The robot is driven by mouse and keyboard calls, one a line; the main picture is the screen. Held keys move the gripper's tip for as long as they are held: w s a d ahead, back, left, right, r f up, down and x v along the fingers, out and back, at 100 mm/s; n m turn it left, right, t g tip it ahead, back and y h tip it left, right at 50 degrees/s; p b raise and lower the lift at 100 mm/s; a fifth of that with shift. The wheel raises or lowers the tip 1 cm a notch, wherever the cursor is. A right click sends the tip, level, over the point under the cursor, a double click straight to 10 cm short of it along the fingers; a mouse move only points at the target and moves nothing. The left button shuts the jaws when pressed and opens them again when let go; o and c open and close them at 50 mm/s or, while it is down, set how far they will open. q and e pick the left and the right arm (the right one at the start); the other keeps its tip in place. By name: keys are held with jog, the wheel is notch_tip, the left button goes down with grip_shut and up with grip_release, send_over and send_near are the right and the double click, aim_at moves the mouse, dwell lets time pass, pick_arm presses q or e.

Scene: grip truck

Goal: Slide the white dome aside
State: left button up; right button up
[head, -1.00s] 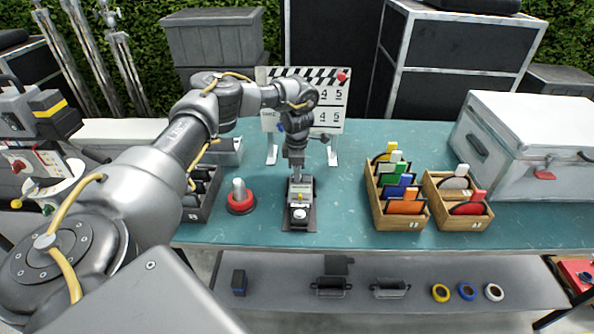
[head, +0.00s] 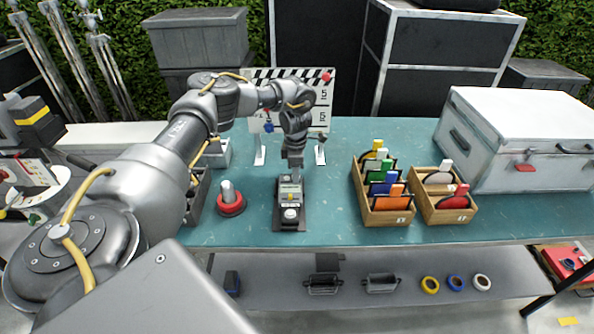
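The white dome (head: 290,214) sits at the near end of a small grey meter (head: 290,197) with a yellow mark. The meter lies on a dark base plate (head: 281,224) on the teal table. My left gripper (head: 292,178) points down at the far end of the meter, behind the dome. Its fingers are too small and too hidden to tell whether they are open or touch the meter. My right gripper is out of view.
A clapperboard (head: 317,92) stands behind. Wooden boxes (head: 386,217) (head: 446,217) and a large white case (head: 520,140) are to the right. Teal table (head: 325,190) is clear between.

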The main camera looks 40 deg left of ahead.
pick_arm(q)
jog(key=shift+o, duration=1.4)
jog(key=shift+r, duration=0.1)
jog(key=shift+r, duration=0.35)
notch_tip(320, 180, up, 5)
jog(key=shift+f+b, duration=0.2)
jog(key=shift+b, duration=0.55)
notch_tip(320, 180, up, 5)
jog(key=shift+r+p, duration=0.15)
jog(key=shift+p, duration=0.25)
